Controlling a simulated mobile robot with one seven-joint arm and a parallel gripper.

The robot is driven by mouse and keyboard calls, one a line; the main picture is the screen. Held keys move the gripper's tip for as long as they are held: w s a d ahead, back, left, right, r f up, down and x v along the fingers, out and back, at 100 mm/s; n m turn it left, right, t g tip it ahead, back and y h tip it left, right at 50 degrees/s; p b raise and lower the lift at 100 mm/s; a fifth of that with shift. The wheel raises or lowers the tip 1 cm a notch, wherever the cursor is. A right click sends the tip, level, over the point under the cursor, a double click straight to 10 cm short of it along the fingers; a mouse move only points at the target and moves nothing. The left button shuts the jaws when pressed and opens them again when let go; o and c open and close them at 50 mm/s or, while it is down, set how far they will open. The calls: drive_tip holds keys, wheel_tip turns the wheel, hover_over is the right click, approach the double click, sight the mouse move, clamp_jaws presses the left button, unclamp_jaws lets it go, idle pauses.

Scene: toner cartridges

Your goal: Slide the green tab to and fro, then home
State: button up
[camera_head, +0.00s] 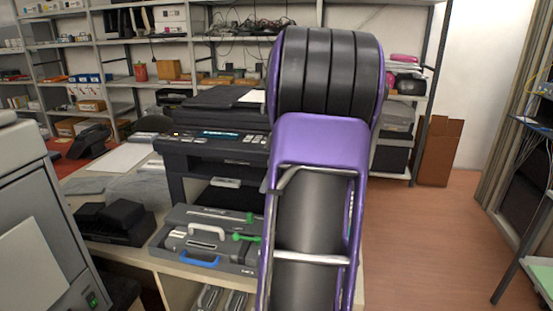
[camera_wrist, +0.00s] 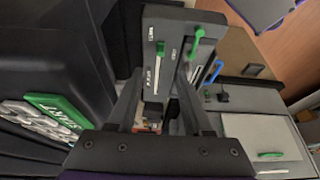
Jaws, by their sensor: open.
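In the wrist view a small green tab (camera_wrist: 160,48) sits at the far end of a pale straight slot on a dark grey cartridge unit (camera_wrist: 150,28). A green lever (camera_wrist: 195,42) stands to its right on the same unit. My gripper (camera_wrist: 160,82) is open, its two dark fingers pointing toward the unit on either side of the slot. The tab shows beyond the fingertips, with nothing seen between the jaws. Whether a finger touches the unit I cannot tell. In the head view the grey unit (camera_head: 175,255) is partly covered by my purple arm, which hides my gripper.
A black printer (camera_head: 215,140) stands behind the unit on the desk. A blue handle (camera_head: 200,262) is at the unit's front. A black device (camera_head: 115,220) lies to its left. Open floor (camera_head: 430,240) is at right.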

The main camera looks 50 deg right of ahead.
drive_tip(key=v, duration=0.5)
drive_tip(key=shift+s+r+p, duration=0.15)
drive_tip(key=shift+r+p, duration=0.15)
drive_tip(key=shift+r, duration=0.05)
drive_tip(key=p, duration=0.3)
approach(250, 213)
drive_tip(key=x, duration=0.8)
drive_tip(key=shift+a+f, duration=0.1)
drive_tip(key=shift+f, duration=0.25)
clamp_jaws()
